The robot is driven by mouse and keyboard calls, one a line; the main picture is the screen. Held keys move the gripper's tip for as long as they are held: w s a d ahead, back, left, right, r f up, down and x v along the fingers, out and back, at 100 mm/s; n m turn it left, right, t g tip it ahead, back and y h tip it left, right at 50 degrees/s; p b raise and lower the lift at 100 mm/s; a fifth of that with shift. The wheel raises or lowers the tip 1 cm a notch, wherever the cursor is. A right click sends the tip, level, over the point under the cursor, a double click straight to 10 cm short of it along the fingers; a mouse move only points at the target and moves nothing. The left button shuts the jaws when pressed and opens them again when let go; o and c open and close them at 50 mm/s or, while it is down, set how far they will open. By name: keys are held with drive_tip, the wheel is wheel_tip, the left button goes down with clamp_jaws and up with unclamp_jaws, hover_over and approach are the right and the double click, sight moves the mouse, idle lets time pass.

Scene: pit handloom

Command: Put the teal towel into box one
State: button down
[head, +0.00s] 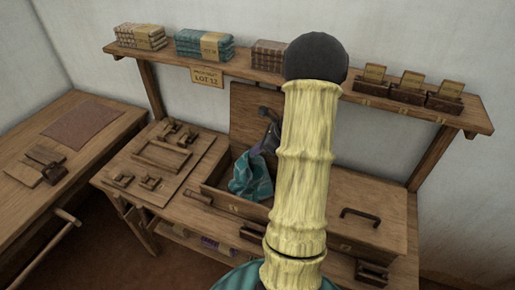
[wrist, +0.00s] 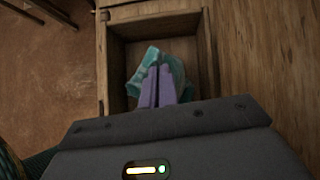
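The teal towel (head: 251,176) is a crumpled cloth at the open wooden box (head: 215,196) on the bench, whose lid (head: 243,112) stands raised behind it. Part of the towel rises above the box's front rim. In the wrist view the towel (wrist: 148,62) lies over the box's inside, and the box's wooden rim (wrist: 102,60) surrounds it. My gripper (wrist: 160,72) points down into the box, its two purple fingers close together with towel around their tips. In the head view my arm hides the right part of the box. Whether the towel touches the floor is not clear.
A closed compartment with a dark handle (head: 360,215) is to the right. A board with wooden fittings (head: 160,156) is to the left. The shelf above holds folded teal cloths (head: 204,45) and other stacks. A side table (head: 113,132) stands far left.

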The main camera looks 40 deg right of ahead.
wheel_tip(320, 180, down, 8)
drive_tip(key=s+a+b, duration=0.1)
drive_tip(key=a+b, duration=0.1)
drive_tip(key=b, duration=0.5)
drive_tip(key=shift+s+a, duration=0.25)
drive_tip(key=c, duration=2.1)
unclamp_jaws()
drive_tip(key=o, duration=1.8)
drive_tip(key=shift+r, duration=0.15)
drive_tip(key=r+g+h+p, duration=0.1)
drive_tip(key=r+p, duration=0.1)
drive_tip(key=p, duration=0.3)
drive_tip(key=s+d+r+g+h+p, duration=0.1)
drive_tip(key=p, duration=0.4)
drive_tip(key=r+g+p, duration=0.1)
drive_tip(key=r+p, duration=0.1)
drive_tip(key=p, duration=0.3)
drive_tip(key=shift+s+d+r+g+h, duration=0.2)
drive_tip(key=shift+s+r+g+h, duration=0.1)
drive_tip(key=shift+s+r+h, duration=0.1)
